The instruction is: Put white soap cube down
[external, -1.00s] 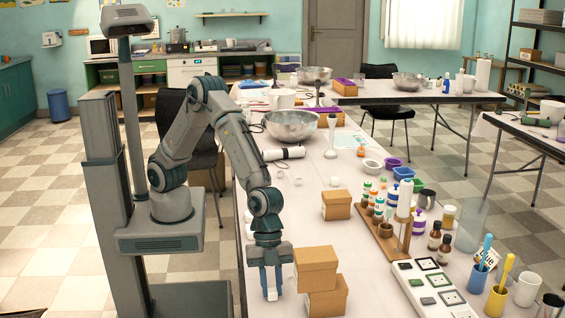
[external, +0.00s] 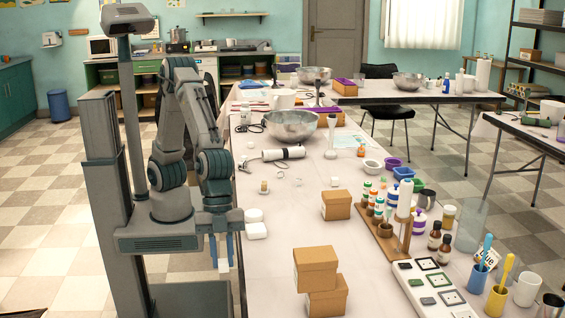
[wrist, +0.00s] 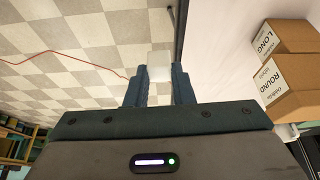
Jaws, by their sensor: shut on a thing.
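The white soap cube (wrist: 159,67) is between the fingertips of my gripper (wrist: 160,88) in the wrist view. In the external view my gripper (external: 222,250) points down beside the left edge of the long white table (external: 268,272), and a little of the cube (external: 223,266) shows below its fingers. The wrist view shows checkered floor behind the cube, with the table edge to its right. My gripper is shut on the cube, which is clear of the table top in both views.
Two stacked cardboard boxes (external: 315,268) stand near the table's front, and another box (external: 336,205) is farther back. White round-edged pieces (external: 256,230) lie near the left edge. The table between them and the stacked boxes is bare.

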